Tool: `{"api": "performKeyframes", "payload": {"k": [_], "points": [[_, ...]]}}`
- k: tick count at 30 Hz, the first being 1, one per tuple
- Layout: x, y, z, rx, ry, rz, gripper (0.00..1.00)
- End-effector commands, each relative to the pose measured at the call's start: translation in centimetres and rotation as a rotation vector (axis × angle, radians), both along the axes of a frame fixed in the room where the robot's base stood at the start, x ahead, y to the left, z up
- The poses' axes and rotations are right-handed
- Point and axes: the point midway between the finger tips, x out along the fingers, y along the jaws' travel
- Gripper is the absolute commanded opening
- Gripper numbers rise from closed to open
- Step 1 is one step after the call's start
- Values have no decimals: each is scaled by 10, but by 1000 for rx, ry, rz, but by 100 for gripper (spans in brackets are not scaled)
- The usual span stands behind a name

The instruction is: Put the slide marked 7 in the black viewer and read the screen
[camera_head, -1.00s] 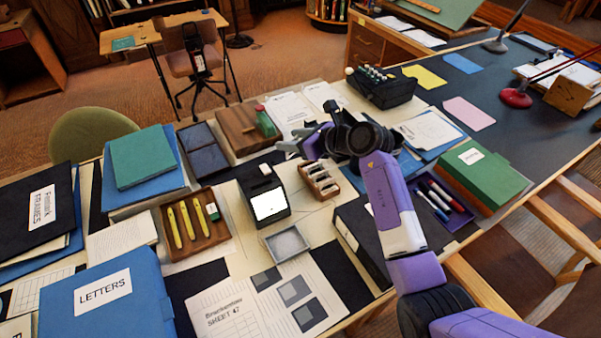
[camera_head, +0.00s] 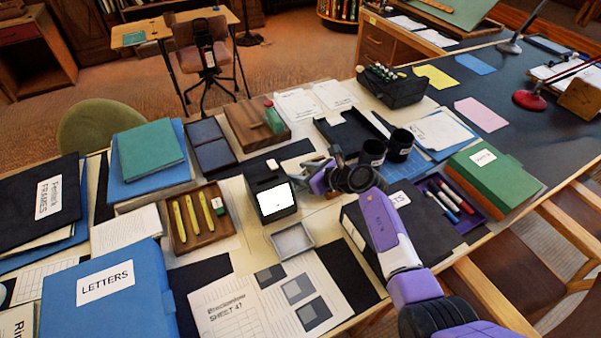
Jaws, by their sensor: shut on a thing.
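The black viewer (camera_head: 262,181) stands mid-table, its screen (camera_head: 275,201) bright white and blank. A small white piece (camera_head: 272,164) shows at its top; I cannot tell if it is a slide. My gripper (camera_head: 308,168) is low, just right of the viewer, over the place of the wooden slide rack, which my gripper and wrist now mostly hide. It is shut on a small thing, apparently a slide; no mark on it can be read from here.
A shallow grey tray (camera_head: 292,241) lies in front of the viewer. A wooden tray with yellow markers (camera_head: 203,213) is to its left. Two dark mugs (camera_head: 400,146) stand behind my wrist. A black binder (camera_head: 432,213) lies to the right.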

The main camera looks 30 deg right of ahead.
Motion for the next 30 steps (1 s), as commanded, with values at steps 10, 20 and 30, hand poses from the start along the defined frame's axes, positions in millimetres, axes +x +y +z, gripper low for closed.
{"api": "performKeyframes", "payload": {"k": [10, 20, 30], "points": [[0, 0, -2, -1, -1, 0, 54], [0, 0, 0, 0, -1, -1, 57], [-30, -14, 19, -1, -1, -4, 57]]}}
